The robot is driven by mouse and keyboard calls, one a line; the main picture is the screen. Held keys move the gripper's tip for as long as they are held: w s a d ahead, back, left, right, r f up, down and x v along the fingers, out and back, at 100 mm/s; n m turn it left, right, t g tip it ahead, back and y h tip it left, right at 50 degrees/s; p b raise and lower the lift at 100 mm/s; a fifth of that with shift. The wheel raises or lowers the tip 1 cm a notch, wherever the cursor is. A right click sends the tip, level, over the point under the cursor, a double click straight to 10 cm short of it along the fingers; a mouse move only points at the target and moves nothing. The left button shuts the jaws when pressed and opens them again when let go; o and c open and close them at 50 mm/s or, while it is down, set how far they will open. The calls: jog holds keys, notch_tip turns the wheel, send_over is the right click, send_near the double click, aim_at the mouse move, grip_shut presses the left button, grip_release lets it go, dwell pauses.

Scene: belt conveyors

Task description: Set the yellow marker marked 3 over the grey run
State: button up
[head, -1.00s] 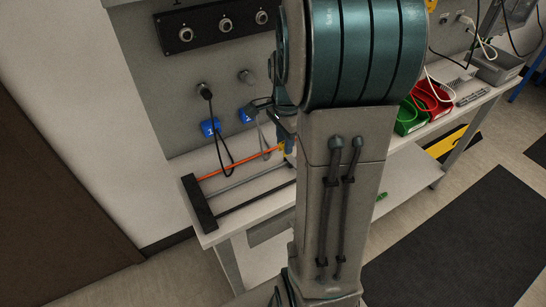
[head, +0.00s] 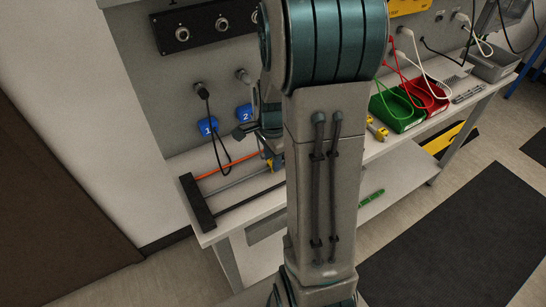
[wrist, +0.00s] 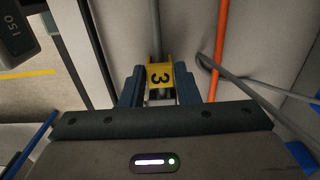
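The yellow marker marked 3 (wrist: 160,77) sits between the two blue fingers of my gripper (wrist: 160,88), which is shut on it. The grey run (wrist: 155,25) extends away directly in line with the marker in the wrist view; whether the two touch I cannot tell. In the head view the marker (head: 278,163) shows as a small yellow patch beside my arm, at the right end of the visible grey run (head: 234,182). My gripper (head: 270,150) is partly hidden there by my arm.
The orange run (head: 228,166) lies behind the grey one and the black run (head: 248,201) in front. A black end block (head: 197,203) holds their left ends. A dark looped cable (head: 217,140) hangs over the runs. Green (head: 394,112) and red (head: 428,97) bins stand further right.

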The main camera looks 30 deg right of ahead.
jog(key=shift+o, duration=1.3)
notch_tip(320, 180, up, 11)
jog(key=s+a+r+n+t, duration=0.2)
jog(key=s+a+n+t, duration=0.1)
jog(key=s+a+n, duration=0.9)
jog(key=shift+s+r+n, duration=0.15)
jog(key=shift+s+n, duration=0.2)
jog(key=shift+n, duration=2.55)
